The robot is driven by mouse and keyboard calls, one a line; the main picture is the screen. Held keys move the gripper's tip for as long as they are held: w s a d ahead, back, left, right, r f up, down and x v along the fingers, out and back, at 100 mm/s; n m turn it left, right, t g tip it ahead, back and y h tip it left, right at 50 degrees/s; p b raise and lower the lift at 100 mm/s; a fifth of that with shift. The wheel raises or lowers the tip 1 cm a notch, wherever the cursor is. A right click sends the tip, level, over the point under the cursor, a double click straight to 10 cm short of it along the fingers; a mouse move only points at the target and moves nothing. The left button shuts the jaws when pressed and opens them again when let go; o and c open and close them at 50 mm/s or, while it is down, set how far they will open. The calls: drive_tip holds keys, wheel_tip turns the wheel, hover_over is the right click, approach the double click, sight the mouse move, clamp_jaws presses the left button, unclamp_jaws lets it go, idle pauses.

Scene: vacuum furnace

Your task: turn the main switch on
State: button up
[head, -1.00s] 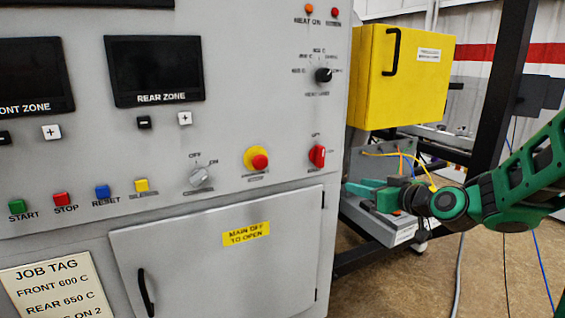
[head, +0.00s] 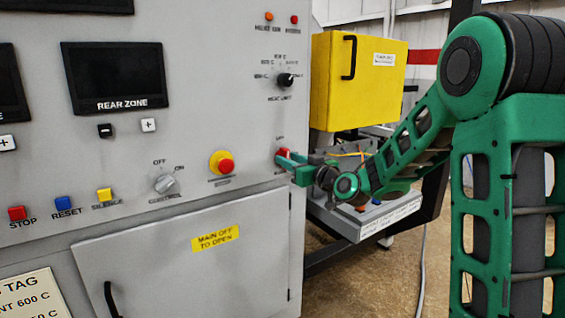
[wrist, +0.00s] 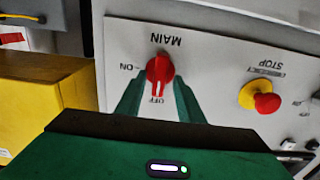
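The main switch (wrist: 160,70) is a red rotary knob on the grey panel, seen upside down in the wrist view. Its grip lies in line with the OFF label; the ON label is a quarter turn to one side. In the head view the main switch (head: 283,153) is partly hidden by my fingers. My gripper (wrist: 157,90) is open, with one green finger on each side of the knob and gaps visible between. In the head view my gripper (head: 286,164) is at the panel's right edge. I cannot tell whether it touches the knob.
A red-and-yellow emergency stop (head: 222,163) sits beside the main switch, with the control knob (head: 165,184) farther left. A yellow box (head: 357,82) juts out to the right, above a grey unit with wires (head: 375,218). The cabinet door (head: 200,262) below is closed.

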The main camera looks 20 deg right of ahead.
drive_tip(key=shift+w+a, duration=0.25)
drive_tip(key=shift+w, duration=0.45)
